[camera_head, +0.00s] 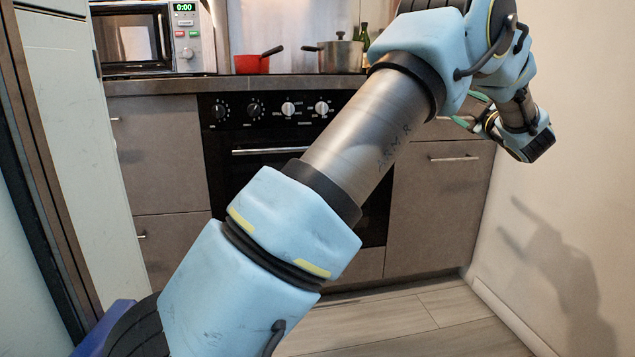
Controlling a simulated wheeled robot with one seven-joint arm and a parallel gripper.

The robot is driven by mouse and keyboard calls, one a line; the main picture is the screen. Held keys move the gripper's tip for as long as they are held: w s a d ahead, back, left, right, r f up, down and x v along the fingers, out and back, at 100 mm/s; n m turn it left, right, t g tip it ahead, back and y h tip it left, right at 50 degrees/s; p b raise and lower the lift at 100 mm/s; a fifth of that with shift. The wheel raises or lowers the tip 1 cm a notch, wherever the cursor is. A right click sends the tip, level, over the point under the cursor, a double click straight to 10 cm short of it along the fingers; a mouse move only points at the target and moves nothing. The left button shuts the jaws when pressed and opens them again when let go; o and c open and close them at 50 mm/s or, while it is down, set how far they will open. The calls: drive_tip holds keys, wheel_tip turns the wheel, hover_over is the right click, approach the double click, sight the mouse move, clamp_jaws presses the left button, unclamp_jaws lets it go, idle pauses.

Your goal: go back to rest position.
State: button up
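My arm reaches from the bottom left up across the middle to the upper right. My gripper (468,110) is at the right, beyond the wrist, in front of the right-hand cabinet and near the right wall. Its green-tipped fingers show as two separate pieces with a gap between them, one higher and one lower. They look spread apart, and no object shows between them. The wrist and the arm links hide part of the gripper's surroundings.
A microwave (150,38), a red saucepan (252,63) and a steel pot (340,55) stand on the counter. Below are the oven (262,175), drawers (160,160) and right-hand cabinet (440,215). The right wall (580,130) is close to my wrist. Floor (410,325) is clear at lower right.

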drive_tip(key=w+a+f+m+g+h, duration=0.2)
drive_tip(key=w+a+m+h, duration=0.35)
drive_tip(key=a, duration=0.35)
drive_tip(key=s+a+f+m+g, duration=0.3)
drive_tip(key=a+f, duration=0.2)
drive_tip(key=a, duration=0.2)
drive_tip(key=s+a+f+m+g, duration=0.3)
drive_tip(key=a+f, duration=0.2)
drive_tip(key=a, duration=0.1)
drive_tip(key=s+a+f+m+g+y, duration=0.15)
drive_tip(key=s+a+f+g, duration=0.4)
drive_tip(key=s+a, duration=0.7)
drive_tip(key=s+a+f+m+g+y, duration=0.15)
drive_tip(key=s+a+f+g, duration=0.45)
drive_tip(key=s+a, duration=0.7)
drive_tip(key=s+d+r+p, duration=0.1)
drive_tip(key=r+p, duration=1.7)
drive_tip(key=p, duration=0.1)
drive_tip(key=s+d+r+t+p, duration=0.1)
drive_tip(key=d+r+p, duration=0.1)
drive_tip(key=r+p, duration=1.7)
drive_tip(key=shift+s+p, duration=0.35)
drive_tip(key=shift+s, duration=0.05)
drive_tip(key=shift+d+t, duration=0.1)
drive_tip(key=shift+t, duration=0.15)
